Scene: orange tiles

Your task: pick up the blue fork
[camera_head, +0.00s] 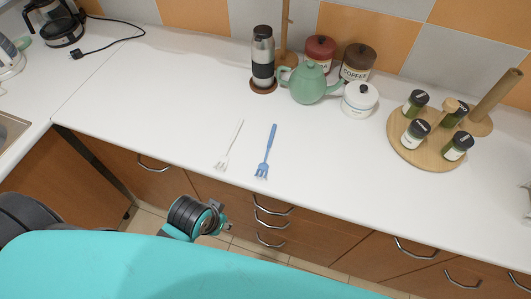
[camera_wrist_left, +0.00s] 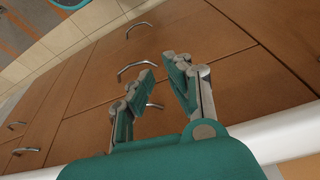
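The blue fork (camera_head: 267,147) lies flat on the white counter, near its front edge, with its tines toward the edge. A white fork (camera_head: 230,145) lies to its left, apart from it. My left gripper (camera_head: 225,225) is below and in front of the counter edge in the head view, to the left of the blue fork and away from it. In the left wrist view my left gripper (camera_wrist_left: 160,68) has its fingers apart with nothing between them, in front of the wooden drawers. The fork is not in the wrist view. My right gripper is not in view.
Behind the forks stand a green teapot (camera_head: 308,84), a steel grinder (camera_head: 262,62), a white lidded pot (camera_head: 360,99) and canisters. A round wooden board (camera_head: 402,146) holds several jars. The counter (camera_head: 170,100) left of the forks is clear. Drawer handles (camera_head: 272,211) protrude below.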

